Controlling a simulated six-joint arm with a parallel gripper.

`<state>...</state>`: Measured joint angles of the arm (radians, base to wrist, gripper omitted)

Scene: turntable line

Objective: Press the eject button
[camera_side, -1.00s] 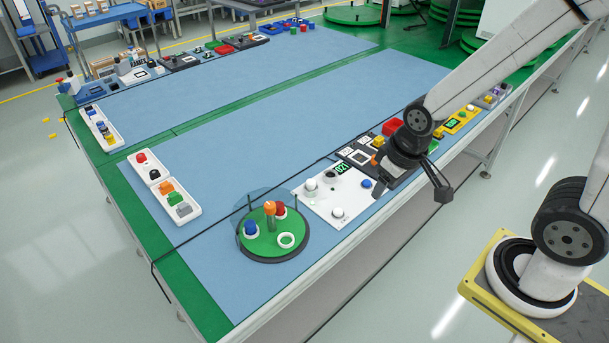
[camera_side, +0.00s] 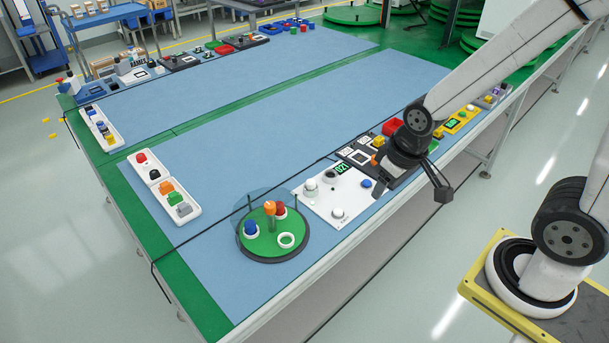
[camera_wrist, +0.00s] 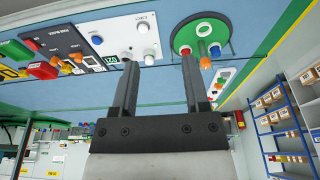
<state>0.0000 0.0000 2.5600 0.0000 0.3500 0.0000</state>
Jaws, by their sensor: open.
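A white control panel (camera_side: 322,197) lies near the front edge of the bench. It carries a white knob (camera_side: 310,185), a white round button (camera_side: 338,212), a blue button (camera_side: 366,183) and a small green-lit display (camera_side: 342,168). The panel (camera_wrist: 120,42) also shows in the wrist view, beyond the fingers. My gripper (camera_side: 440,187) is open and empty. It hangs right of the panel, apart from the buttons, near the bench's front edge.
A green turntable (camera_side: 265,248) left of the panel holds blue, red and orange pieces and a white ring. A dark panel (camera_side: 357,156) and a yellow box (camera_side: 460,120) stand along the front edge to the right. White button trays sit at the left. The blue mat's middle (camera_side: 270,150) is clear.

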